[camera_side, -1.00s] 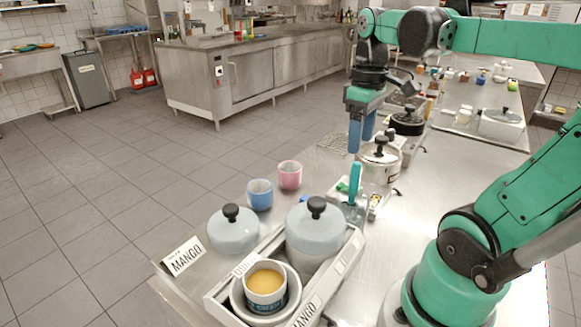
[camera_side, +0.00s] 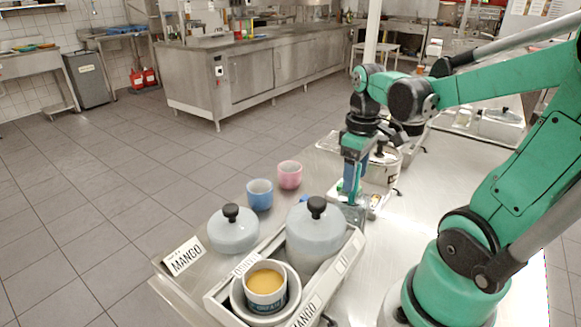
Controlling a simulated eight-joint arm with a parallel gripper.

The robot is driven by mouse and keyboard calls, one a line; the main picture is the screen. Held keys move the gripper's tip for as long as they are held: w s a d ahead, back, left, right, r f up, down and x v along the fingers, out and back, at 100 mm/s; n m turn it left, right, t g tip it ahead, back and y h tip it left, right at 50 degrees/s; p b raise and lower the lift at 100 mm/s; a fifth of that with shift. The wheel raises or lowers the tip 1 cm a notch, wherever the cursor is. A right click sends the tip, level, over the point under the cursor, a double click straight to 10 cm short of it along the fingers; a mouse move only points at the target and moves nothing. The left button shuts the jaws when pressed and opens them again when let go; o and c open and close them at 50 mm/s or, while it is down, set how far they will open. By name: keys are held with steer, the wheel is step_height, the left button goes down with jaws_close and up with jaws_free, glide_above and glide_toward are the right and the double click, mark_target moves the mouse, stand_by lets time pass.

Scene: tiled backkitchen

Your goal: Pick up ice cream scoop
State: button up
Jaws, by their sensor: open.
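The ice cream scoop (camera_side: 356,190) stands upright in a clear container (camera_side: 354,213) just behind the mango tub tray. Only a little of its teal handle shows, as my gripper covers most of it. My gripper (camera_side: 350,188) points down at the handle, with its blue fingers open. The fingers overlap the handle in this view. I cannot tell whether the handle is between them or touching one.
A lidded grey tub (camera_side: 314,240) and an open tub of yellow ice cream (camera_side: 266,283) sit in a white tray (camera_side: 345,262) in front. A blue cup (camera_side: 260,194), a pink cup (camera_side: 290,174) and a grey lid (camera_side: 233,234) stand to the left.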

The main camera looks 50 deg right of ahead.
jaws_close()
steer(key=shift+r, duration=0.15)
